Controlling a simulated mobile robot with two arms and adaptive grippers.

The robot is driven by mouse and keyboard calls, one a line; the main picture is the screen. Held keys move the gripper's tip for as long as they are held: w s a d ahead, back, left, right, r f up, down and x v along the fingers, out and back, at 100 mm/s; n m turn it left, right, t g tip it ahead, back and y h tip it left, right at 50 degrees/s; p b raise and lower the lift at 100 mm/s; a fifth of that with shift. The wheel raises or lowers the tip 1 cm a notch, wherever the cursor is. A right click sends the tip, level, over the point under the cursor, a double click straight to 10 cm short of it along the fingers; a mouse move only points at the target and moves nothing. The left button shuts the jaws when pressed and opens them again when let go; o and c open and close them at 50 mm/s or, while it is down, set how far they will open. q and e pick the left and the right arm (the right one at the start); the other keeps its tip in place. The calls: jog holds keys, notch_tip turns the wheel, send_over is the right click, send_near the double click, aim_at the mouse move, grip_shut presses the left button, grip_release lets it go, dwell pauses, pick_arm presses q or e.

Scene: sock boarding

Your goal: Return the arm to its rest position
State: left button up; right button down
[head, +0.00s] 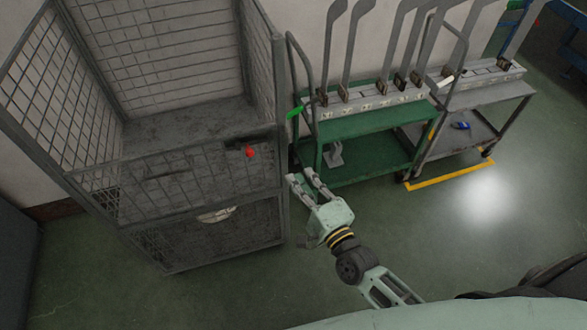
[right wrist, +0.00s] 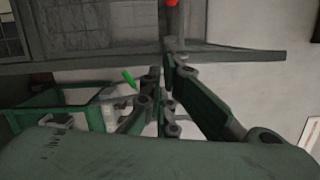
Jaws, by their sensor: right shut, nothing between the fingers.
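My right arm reaches up from the bottom right of the head view. Its pale green gripper (head: 301,181) is between the wire cage and the green cart, over the floor. In the head view its two fingers lie near the cage's right front post. The right wrist view shows the gripper (right wrist: 165,85) from behind, its fingers shut with nothing held. The cage's dark rail and a red knob (right wrist: 171,3) show beyond the fingertips. My left gripper is not in view.
A wire cage (head: 200,209) with a red knob (head: 250,152) stands left of my gripper. A green cart (head: 375,150) with grey sock boards (head: 357,40) stands right of it. A grey cart (head: 500,93) is farther right. The floor (head: 450,240) at right is clear.

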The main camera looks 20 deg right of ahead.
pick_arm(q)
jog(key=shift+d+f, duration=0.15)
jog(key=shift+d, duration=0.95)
pick_arm(e)
jog(key=shift+s+d, duration=0.15)
jog(key=shift+s, duration=0.55)
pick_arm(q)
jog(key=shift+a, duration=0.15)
